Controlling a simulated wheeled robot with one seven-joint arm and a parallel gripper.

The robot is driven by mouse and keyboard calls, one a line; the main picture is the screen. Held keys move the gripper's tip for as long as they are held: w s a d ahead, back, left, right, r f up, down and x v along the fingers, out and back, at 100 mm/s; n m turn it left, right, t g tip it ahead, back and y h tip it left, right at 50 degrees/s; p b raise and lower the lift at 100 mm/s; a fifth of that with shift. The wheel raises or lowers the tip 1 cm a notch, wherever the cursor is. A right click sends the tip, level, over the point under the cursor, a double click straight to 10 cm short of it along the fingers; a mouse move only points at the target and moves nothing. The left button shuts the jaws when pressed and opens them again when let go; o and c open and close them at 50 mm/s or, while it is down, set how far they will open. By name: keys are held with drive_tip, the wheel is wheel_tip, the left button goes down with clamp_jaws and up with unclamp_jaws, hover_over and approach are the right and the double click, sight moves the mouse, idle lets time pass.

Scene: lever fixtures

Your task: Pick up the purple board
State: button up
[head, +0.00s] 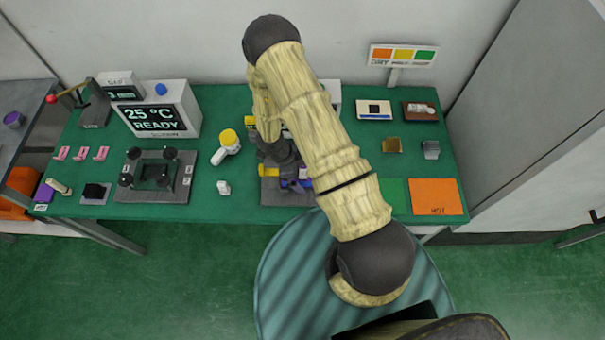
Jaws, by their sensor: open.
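A small purple flat piece (44,192), which looks like the purple board, lies at the front left end of the green table beside a small white label. My gripper (290,172) is far to its right, over a dark fixture (279,194) near the table's middle front. The fixture has a yellow part (269,171) and blue-violet parts (304,185) close to my gripper. My arm hides part of this fixture. My gripper's jaws are open, and I see nothing held in them; the fingertips are small and dark here.
A display box (160,110), a four-post dark fixture (156,174) and a yellow-topped white device (228,143) stand left of my gripper. An orange mat (437,197) lies at the right front. A sign (402,55) stands at the back right. Bare green tabletop lies between these.

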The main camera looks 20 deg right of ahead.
drive_tip(key=c, duration=0.9)
drive_tip(key=shift+c, duration=0.2)
drive_tip(key=shift+r, duration=0.1)
wheel_tip(320, 180, up, 10)
drive_tip(key=b, duration=0.1)
idle(0.3)
